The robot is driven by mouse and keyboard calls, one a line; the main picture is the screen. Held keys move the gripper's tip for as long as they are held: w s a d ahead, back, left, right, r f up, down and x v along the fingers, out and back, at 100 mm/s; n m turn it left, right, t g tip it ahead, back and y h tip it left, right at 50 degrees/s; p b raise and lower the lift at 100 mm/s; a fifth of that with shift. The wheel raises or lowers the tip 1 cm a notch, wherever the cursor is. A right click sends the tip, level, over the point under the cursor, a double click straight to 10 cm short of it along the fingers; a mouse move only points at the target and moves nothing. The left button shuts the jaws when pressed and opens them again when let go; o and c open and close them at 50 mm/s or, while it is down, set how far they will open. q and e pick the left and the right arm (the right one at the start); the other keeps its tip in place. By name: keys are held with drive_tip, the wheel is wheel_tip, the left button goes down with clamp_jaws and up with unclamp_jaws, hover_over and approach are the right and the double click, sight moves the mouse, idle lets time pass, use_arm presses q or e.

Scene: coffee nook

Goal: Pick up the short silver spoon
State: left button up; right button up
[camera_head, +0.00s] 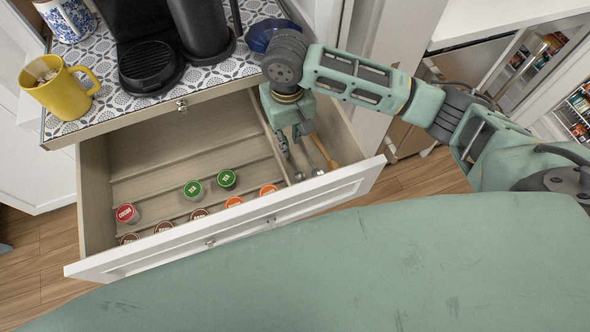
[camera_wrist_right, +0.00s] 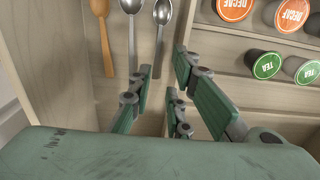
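Two silver spoons lie in the narrow right compartment of the open drawer (camera_head: 190,159). In the right wrist view one silver spoon (camera_wrist_right: 132,30) lies in the middle, and the other (camera_wrist_right: 163,14) lies to its right, closer to the divider. Their handle ends are hidden near my fingers, so I cannot tell which is the short one. My right gripper (camera_head: 295,138) points down over this compartment. Its fingers (camera_wrist_right: 163,78) are apart, with the right-hand spoon's handle lined up between them and nothing visibly held. My left gripper is not in view.
A wooden spoon (camera_wrist_right: 100,10) lies beside the silver spoons. Several coffee and tea pods (camera_head: 227,179) lie in the wide compartment beyond the divider (camera_head: 268,137). A yellow mug (camera_head: 62,96) and coffee maker (camera_head: 150,68) stand on the counter above.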

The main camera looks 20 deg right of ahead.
sight(291, 158)
drive_tip(key=f, duration=0.8)
drive_tip(key=shift+s+d+f, duration=0.2)
clamp_jaws()
